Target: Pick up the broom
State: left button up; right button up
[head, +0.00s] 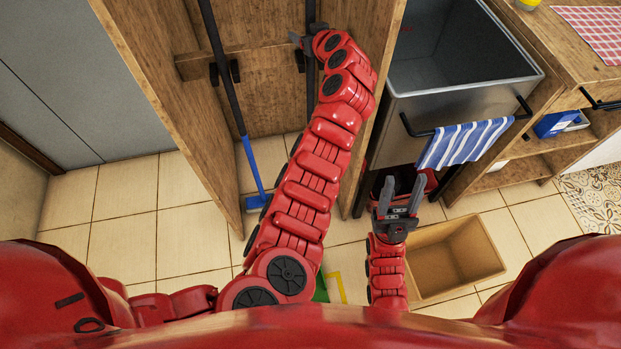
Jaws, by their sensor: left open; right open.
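Two long-handled tools stand in the open wooden cabinet. One has a black and blue pole (224,80) and a blue foot (256,202) on the floor; I cannot tell whether it is a broom or a mop. The other shows a dark pole (311,12) further right, its lower part hidden by my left arm. My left gripper (303,37) is open at this second pole, high in the cabinet; I cannot tell whether the pole is between its fingers. My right gripper (402,190) is open and empty, low in front of the sink unit.
Dark holders (225,72) sit on the cabinet's back rail. Cabinet side panels (170,90) flank the tools. A metal sink (455,75) with a striped towel (465,143) stands right. An open box (455,258) sits on the floor near my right gripper. Floor at left is clear.

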pick_arm(q)
grip_shut()
dwell(0.5)
